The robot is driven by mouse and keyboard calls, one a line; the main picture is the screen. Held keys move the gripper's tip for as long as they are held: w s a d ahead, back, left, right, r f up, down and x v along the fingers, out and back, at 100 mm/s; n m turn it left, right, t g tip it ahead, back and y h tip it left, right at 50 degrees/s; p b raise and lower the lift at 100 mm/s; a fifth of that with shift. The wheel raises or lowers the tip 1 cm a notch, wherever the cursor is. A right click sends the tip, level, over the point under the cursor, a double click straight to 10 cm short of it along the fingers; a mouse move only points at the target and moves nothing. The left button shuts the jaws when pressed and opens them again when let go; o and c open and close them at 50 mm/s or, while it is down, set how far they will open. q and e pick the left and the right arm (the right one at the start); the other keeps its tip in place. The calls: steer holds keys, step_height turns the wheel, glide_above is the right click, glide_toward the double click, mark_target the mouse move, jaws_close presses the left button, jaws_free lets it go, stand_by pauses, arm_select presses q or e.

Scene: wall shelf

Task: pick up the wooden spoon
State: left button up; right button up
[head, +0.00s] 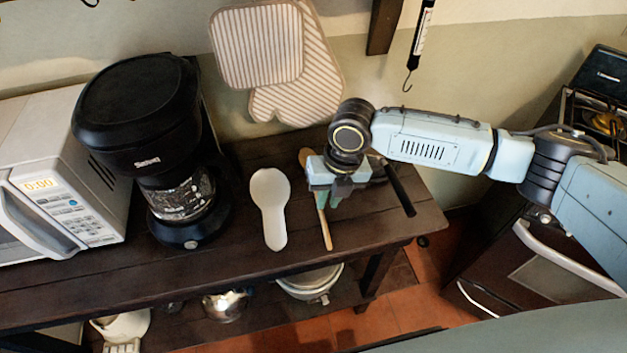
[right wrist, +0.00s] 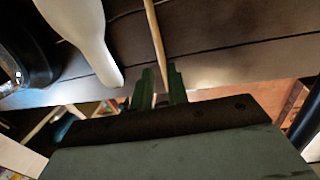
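The wooden spoon (head: 325,226) lies on the dark wooden shelf top, its thin handle pointing toward the front edge. My right gripper (head: 331,197) is over it and hides its middle part. In the right wrist view, the spoon's handle (right wrist: 154,40) runs down to between the two green fingers (right wrist: 161,76). The fingers stand apart with a gap around the handle, so the gripper looks open. Whether a finger touches the handle cannot be told. My left gripper is not in view.
A white spoon rest (head: 270,205) lies left of the wooden spoon, and a black-handled utensil (head: 399,188) lies to its right. A black coffee maker (head: 140,110) and a microwave (head: 62,175) stand further left. Striped mitts (head: 258,48) hang behind. The shelf top's (head: 385,228) front right is clear.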

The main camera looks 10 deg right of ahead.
mark_target(323, 215)
steer(key=f, duration=0.5)
steer(key=shift+w+a+f, duration=0.15)
steer(key=shift+w+a, duration=0.15)
steer(key=shift+a, duration=0.05)
jaws_close()
